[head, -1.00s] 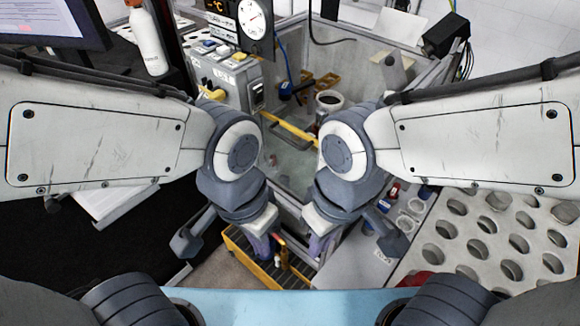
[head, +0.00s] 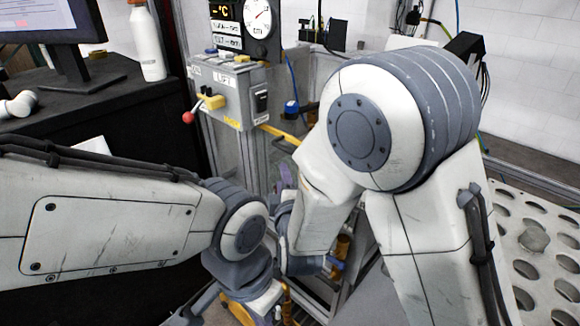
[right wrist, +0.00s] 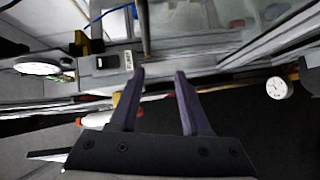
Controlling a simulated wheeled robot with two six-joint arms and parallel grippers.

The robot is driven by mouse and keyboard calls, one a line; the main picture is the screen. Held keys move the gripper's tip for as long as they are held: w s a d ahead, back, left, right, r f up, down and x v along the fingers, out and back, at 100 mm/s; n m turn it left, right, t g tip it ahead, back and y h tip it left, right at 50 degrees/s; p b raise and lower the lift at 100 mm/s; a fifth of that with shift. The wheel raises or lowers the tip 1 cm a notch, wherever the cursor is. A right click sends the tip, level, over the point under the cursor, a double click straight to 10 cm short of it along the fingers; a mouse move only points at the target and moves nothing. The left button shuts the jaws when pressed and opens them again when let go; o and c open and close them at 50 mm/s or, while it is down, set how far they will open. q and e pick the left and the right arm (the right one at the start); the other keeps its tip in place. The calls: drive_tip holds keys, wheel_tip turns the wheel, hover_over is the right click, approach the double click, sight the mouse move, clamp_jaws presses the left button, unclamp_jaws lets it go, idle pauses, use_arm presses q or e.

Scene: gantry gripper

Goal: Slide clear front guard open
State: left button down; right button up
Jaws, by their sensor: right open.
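The clear front guard (head: 274,160) shows only in part in the head view, behind my right arm. Its yellow handle bar (head: 279,134) is visible beside the grey control box; the bar's right end is hidden. My right arm is raised and folded across the middle, hiding much of the enclosure. My right gripper's fingers are largely hidden in the head view. In the right wrist view my right gripper (right wrist: 160,75) is open with nothing between its fingers, near the frame rails. My left arm reaches in low from the left; its fingers are too obscured to judge.
A white bottle (head: 147,42) and monitor stand at left. A white perforated tray (head: 537,240) lies at right.

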sight(290, 152)
use_arm(q)
drive_tip(key=shift+w+f, duration=0.1)
drive_tip(key=shift+f, duration=0.65)
use_arm(e)
drive_tip(key=w+t, duration=0.1)
drive_tip(key=w, duration=0.2)
drive_tip(key=w+d+n+t+h, duration=0.1)
drive_tip(key=w, duration=0.3)
drive_tip(key=w+n+t, duration=0.1)
drive_tip(key=w, duration=0.3)
drive_tip(key=shift+d+r, duration=0.15)
drive_tip(key=shift+r, duration=0.2)
clamp_jaws()
idle(0.4)
